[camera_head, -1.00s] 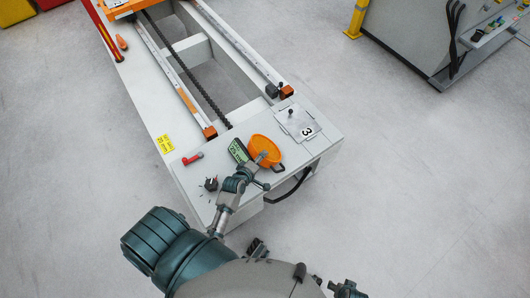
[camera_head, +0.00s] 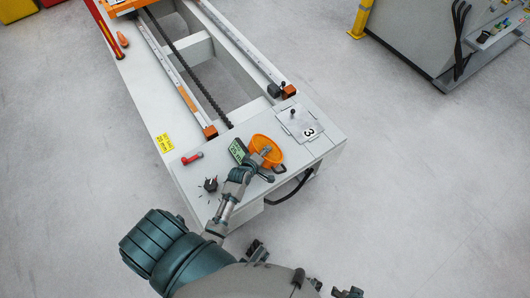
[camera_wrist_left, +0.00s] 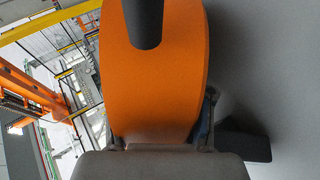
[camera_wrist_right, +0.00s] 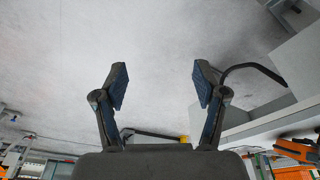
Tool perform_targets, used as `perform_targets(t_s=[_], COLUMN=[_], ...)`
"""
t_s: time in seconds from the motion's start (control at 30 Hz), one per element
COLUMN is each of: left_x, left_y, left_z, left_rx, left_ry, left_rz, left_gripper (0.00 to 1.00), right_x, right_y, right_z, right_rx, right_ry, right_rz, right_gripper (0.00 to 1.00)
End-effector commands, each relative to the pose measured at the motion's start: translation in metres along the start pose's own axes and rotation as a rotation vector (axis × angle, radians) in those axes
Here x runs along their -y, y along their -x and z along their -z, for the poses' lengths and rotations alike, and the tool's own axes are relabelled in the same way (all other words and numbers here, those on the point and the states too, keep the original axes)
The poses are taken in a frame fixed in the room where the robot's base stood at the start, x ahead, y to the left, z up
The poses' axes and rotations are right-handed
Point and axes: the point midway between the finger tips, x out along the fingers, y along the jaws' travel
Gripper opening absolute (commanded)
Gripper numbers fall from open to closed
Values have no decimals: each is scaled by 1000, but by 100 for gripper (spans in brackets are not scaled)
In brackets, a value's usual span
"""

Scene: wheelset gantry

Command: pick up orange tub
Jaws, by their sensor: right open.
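The orange tub (camera_head: 276,155) is at the near end of the white gantry bed. My right gripper (camera_wrist_right: 160,88) is open and empty, off the bed's near edge.
A grey plate marked 3 (camera_head: 300,122) lies behind right. A red-handled item (camera_head: 192,158) and a small black part (camera_head: 211,185) are at left. Open floor lies right.

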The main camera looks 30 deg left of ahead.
Motion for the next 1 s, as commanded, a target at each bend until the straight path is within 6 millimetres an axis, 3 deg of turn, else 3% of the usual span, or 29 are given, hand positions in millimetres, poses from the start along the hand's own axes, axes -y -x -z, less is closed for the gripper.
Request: perform_targets(t_s=[0.47,1.0], left_x=[-7,-76], left_y=[4,45], left_z=[3,20], left_rx=[-2,-3], left_ry=[1,1], left_rz=[-1,-6], left_gripper=[0,0], right_x=[0,4], right_y=[0,-80], right_z=[2,-14], right_rx=[-7,22], right_ry=[0,7], right_rz=[0,4], right_gripper=[71,71])
